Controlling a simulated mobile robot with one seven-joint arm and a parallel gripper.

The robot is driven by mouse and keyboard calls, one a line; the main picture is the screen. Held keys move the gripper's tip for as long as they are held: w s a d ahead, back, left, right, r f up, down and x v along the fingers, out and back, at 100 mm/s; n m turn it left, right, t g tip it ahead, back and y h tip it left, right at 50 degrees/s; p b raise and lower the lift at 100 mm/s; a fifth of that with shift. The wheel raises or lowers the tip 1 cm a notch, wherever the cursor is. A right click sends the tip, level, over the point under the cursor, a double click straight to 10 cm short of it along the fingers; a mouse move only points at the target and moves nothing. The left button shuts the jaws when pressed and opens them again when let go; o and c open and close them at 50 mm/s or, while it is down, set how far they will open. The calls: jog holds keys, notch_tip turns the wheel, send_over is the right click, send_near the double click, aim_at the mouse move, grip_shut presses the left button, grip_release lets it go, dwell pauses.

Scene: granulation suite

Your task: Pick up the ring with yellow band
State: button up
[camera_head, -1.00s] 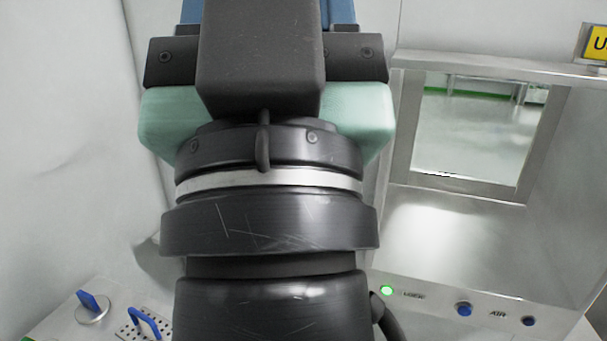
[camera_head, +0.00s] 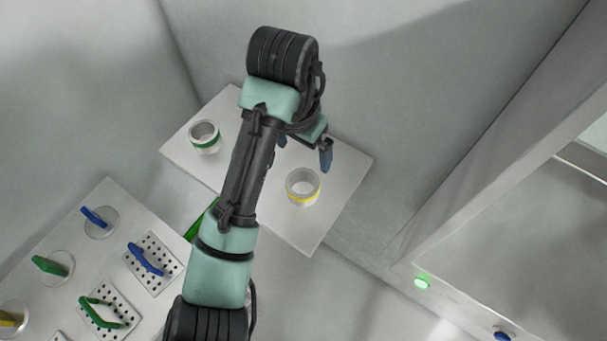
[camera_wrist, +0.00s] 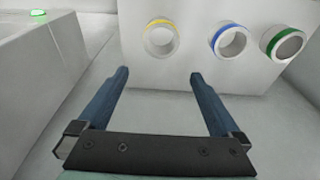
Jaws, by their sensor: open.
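The ring with yellow band (camera_head: 303,201) is a short pale open ring standing on a white tabletop (camera_head: 290,228), right of my arm in the head view. In the wrist view the ring with yellow band (camera_wrist: 160,23) lies beyond the fingertips, roughly in line with the gap between them. My gripper (camera_head: 304,148) is open, with blue fingers, near this ring in the head view. The wrist view shows the gripper (camera_wrist: 158,76) empty, with the ring apart from both fingers.
A ring with blue band (camera_wrist: 217,36) and a ring with green band (camera_wrist: 276,36) stand on the same tabletop; my arm hides the blue one in the head view. A second table (camera_head: 112,198) at lower left holds handled discs and perforated plates. A metal cabinet (camera_head: 460,215) stands right.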

jog(key=b, duration=0.2)
send_near(305, 191)
jog(key=shift+g, duration=0.3)
jog(key=shift+w+d+f+p, duration=0.1)
jog(key=shift+w+f+p, duration=0.1)
jog(key=shift+f, duration=0.65)
jog(key=shift+w+d+f+p, duration=0.1)
jog(key=shift+w+f+p, duration=0.1)
jog(key=shift+f, duration=0.65)
jog(key=shift+w+d+f+p, duration=0.1)
jog(key=shift+w+f+p, duration=0.1)
jog(key=shift+f, duration=0.65)
jog(key=shift+r, duration=0.1)
jog(key=c, duration=1.5)
